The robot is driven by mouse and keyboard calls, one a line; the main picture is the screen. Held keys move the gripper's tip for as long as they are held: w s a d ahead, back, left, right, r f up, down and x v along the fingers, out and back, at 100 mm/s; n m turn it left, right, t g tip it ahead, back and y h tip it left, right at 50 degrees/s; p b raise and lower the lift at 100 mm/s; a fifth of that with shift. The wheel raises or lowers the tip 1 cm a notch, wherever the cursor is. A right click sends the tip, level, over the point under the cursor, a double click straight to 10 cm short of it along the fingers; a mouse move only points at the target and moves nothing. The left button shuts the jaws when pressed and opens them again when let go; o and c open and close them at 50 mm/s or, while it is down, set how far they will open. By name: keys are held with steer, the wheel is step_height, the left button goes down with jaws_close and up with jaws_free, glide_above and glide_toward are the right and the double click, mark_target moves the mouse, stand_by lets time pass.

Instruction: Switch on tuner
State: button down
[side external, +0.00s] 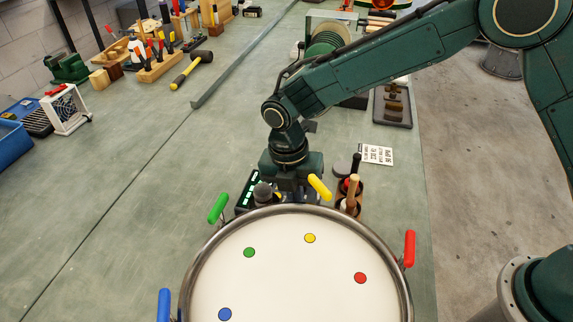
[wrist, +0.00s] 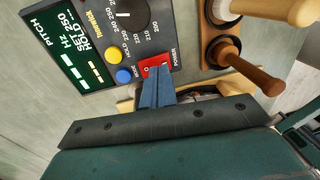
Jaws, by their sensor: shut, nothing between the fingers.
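The tuner (wrist: 95,40) is a dark box at the upper left of the wrist view. Its face shows bright lettering with "PITCH" and "250 Hz", lit bars, a black knob (wrist: 130,12), a yellow button (wrist: 113,55) and a blue button (wrist: 124,76). A red rocker switch (wrist: 152,67) marked POWER is at its lower right corner. My gripper (wrist: 157,84) is shut and empty, its blue-grey fingertips at the red switch and covering part of it. I cannot tell whether they touch. In the side view, the tuner (side external: 246,197) stands behind the drum, partly hidden, with my gripper above and right of it.
The drum (side external: 290,270) with coloured dots and handles fills the front. A wooden holder (wrist: 221,40) with wooden-handled tools stands beside the tuner. A printed card (side external: 376,154) lies behind. Tools and a hammer (side external: 190,70) lie far left; the bench's left middle is clear.

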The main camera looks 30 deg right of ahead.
step_height(320, 180, up, 13)
steer(key=s+d, duration=0.1)
stand_by(0.5)
steer(key=shift+d, duration=0.1)
steer(key=s+d+r+m+t+y, duration=0.1)
steer(key=s+d+r+m+t, duration=0.1)
steer(key=s+d+r+m, duration=0.35)
steer(key=s+d+r+m+t, duration=0.1)
steer(key=s+d+r+m, duration=0.2)
steer(key=d+r+m, duration=0.35)
steer(key=s+d+f+m+t, duration=0.3)
steer(key=s+d+m, duration=0.8)
steer(key=s+m, duration=0.2)
steer(key=shift+s+d+m+t, duration=0.3)
steer(key=shift+s+d+m, duration=0.1)
steer(key=shift+m, duration=0.6)
